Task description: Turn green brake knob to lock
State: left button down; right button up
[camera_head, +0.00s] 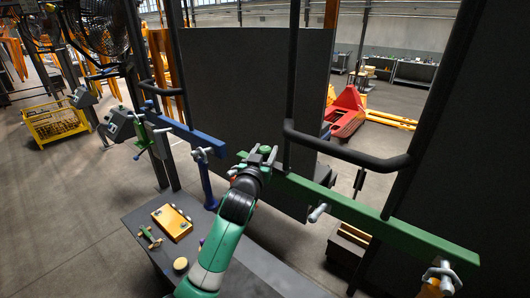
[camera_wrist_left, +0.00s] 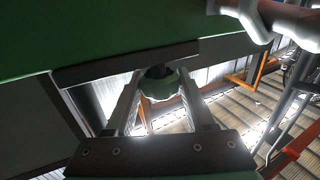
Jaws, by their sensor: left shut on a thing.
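The green brake knob (camera_head: 265,149) shows between the fingers of my left gripper (camera_head: 262,157), at the left end of the green bar (camera_head: 400,235). In the left wrist view, the green knob (camera_wrist_left: 160,86) sits between the two fingers of my left gripper (camera_wrist_left: 160,100), below the large green surface of the bar (camera_wrist_left: 90,30). The gripper is shut on the knob. The fingers hide part of the knob, and its turn angle cannot be told. My right gripper is not in view.
A dark panel (camera_head: 250,80) and a dark bent tube (camera_head: 345,150) stand close behind the gripper. A blue bar (camera_head: 190,133) is to the left. A silver handle (camera_head: 317,213) sticks out of the green bar.

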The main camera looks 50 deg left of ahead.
pick_arm(q)
jog(key=shift+c, duration=1.4)
grip_release()
jog(key=p+v, duration=0.2)
jog(key=v, duration=0.9)
jog(key=shift+s+d, duration=0.15)
jog(key=shift+s, duration=0.15)
